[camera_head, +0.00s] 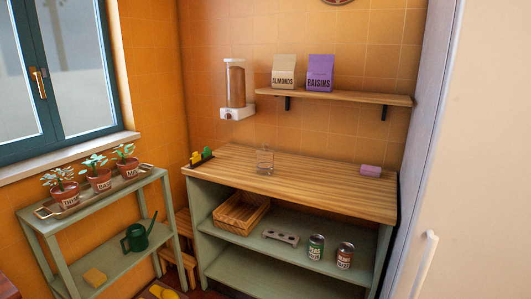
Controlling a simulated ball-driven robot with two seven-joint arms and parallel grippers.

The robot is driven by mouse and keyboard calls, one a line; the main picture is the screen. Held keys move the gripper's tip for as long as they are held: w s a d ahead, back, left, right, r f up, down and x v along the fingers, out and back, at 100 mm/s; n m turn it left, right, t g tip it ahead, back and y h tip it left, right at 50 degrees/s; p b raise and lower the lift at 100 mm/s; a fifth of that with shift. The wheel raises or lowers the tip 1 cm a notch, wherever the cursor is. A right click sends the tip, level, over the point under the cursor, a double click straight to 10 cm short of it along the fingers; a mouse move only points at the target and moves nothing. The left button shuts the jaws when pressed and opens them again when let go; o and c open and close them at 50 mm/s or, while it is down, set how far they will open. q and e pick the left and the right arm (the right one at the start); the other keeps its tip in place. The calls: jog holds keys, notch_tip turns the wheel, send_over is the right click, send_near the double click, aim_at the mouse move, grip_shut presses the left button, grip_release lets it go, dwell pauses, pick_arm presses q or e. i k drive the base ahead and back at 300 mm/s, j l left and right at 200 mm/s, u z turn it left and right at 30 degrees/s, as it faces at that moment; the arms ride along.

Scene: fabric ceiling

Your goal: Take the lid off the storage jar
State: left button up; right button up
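A small clear glass vessel (265,162) stands upright on the wooden worktop (320,182), left of its middle and toward the back. It may be the storage jar, but it is too small and transparent to tell whether a lid is on it. A tall clear dispenser with brown contents (236,86) is fixed to the tiled wall above the worktop, with a white top and base. Neither of my grippers is in view.
A wall shelf (345,96) holds an almonds bag (283,72) and a raisins bag (320,74). A pink block (370,171) lies at the worktop's right. Below are a wooden crate (222,222) and two cans. A green plant stand (97,208) stands left. The worktop's front is clear.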

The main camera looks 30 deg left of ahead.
aim_at(264, 151)
jog(key=i+j+z, duration=0.1)
jog(key=j, duration=0.2)
jog(key=i+j+z, duration=0.1)
jog(key=j, duration=0.2)
jog(key=i+j+z, duration=0.1)
jog(key=j, duration=0.25)
jog(key=i+j+z, duration=0.1)
jog(key=i+j, duration=0.1)
jog(key=j, duration=0.1)
